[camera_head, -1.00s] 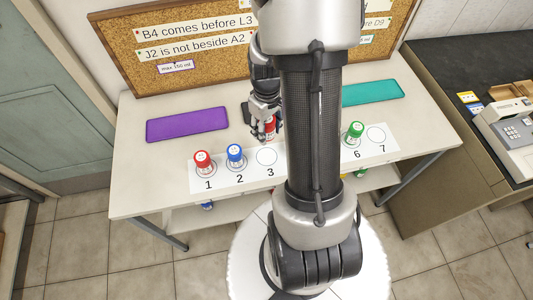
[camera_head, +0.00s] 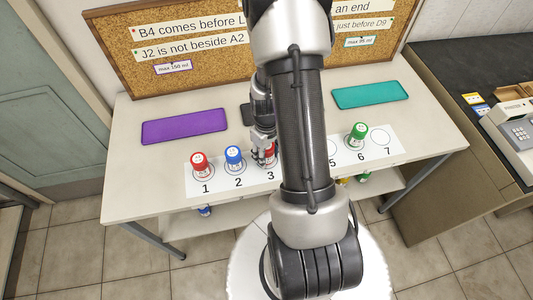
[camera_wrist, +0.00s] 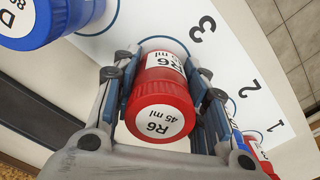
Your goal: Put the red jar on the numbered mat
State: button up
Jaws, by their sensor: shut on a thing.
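My gripper (camera_head: 263,148) is shut on a red jar (camera_head: 270,156) at spot 3 of the white numbered mat (camera_head: 222,186). In the wrist view the jar (camera_wrist: 158,98) sits between both fingers, its lid reading R6, 45 ml. Its base is over or on the circle beside the number 3; I cannot tell if it touches the mat. Another red jar (camera_head: 200,163) stands on spot 1, a blue jar (camera_head: 234,156) on spot 2, and a green-lidded jar (camera_head: 357,135) on spot 6. My arm hides spot 4 in the head view.
In the wrist view another blue jar (camera_wrist: 38,20) stands close to the held jar, on the side away from spot 2. Spot 7 (camera_head: 381,137) is empty; spot 5 looks empty where visible. A purple mat (camera_head: 185,126) and a teal mat (camera_head: 370,95) lie empty behind.

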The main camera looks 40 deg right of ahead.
jog(key=shift+f, duration=0.15)
jog(key=o, duration=1.1)
jog(key=shift+c, duration=0.2)
notch_tip(320, 180, up, 12)
jog(key=p, duration=0.4)
jog(key=w+a+r+t, duration=0.1)
jog(key=a+r, duration=0.2)
jog(key=r, duration=0.2)
jog(key=w+a+r, duration=0.1)
jog(key=a+r, duration=0.2)
jog(key=r, duration=0.2)
jog(key=s+a+r+t, duration=0.3)
jog(key=s+a+r, duration=0.8)
jog(key=a+r, duration=0.3)
jog(key=shift+s+a+r+t, duration=0.2)
jog(key=shift+r+t, duration=0.1)
jog(key=shift+r, duration=0.4)
